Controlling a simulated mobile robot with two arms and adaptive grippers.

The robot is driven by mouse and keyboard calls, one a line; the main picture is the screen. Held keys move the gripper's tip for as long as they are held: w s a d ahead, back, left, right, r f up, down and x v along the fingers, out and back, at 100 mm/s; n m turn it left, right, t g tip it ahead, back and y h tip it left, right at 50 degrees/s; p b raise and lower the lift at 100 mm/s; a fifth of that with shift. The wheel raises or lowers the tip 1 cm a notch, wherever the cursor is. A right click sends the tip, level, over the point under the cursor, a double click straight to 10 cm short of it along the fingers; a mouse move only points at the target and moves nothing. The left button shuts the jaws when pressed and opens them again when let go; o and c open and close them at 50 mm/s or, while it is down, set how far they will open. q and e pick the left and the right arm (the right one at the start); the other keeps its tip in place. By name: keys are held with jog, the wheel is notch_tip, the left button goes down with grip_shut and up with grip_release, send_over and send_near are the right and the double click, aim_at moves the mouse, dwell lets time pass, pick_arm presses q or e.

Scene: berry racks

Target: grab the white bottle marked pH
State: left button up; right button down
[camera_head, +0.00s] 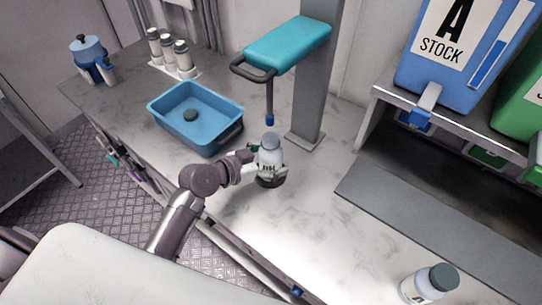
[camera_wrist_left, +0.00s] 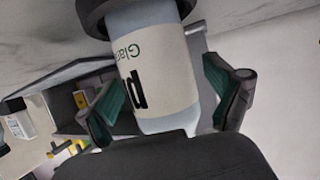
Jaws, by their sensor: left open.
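A white bottle (camera_head: 270,152) with a pale label stands upright near the table's middle. Its foot is in or on a dark round base (camera_head: 270,182). In the left wrist view the bottle (camera_wrist_left: 155,75) appears upside down, with part of "Gla…" and a bold letter showing; the full marking is cut off there. My left gripper (camera_head: 262,172) is at the bottle, its open fingers on either side. The green-padded fingers in the left wrist view (camera_wrist_left: 168,95) show gaps to the bottle. My right gripper is not in view.
A teal-topped stand (camera_head: 288,45) rises behind the bottle. Another dark-capped white bottle (camera_head: 425,285) is at lower right. Several white bottles (camera_head: 168,48) stand at the back. A blue STOCK container (camera_head: 480,75) sits on the right rack.

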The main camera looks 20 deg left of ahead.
pick_arm(q)
jog(key=shift+a, duration=0.1)
jog(key=c, duration=1.3)
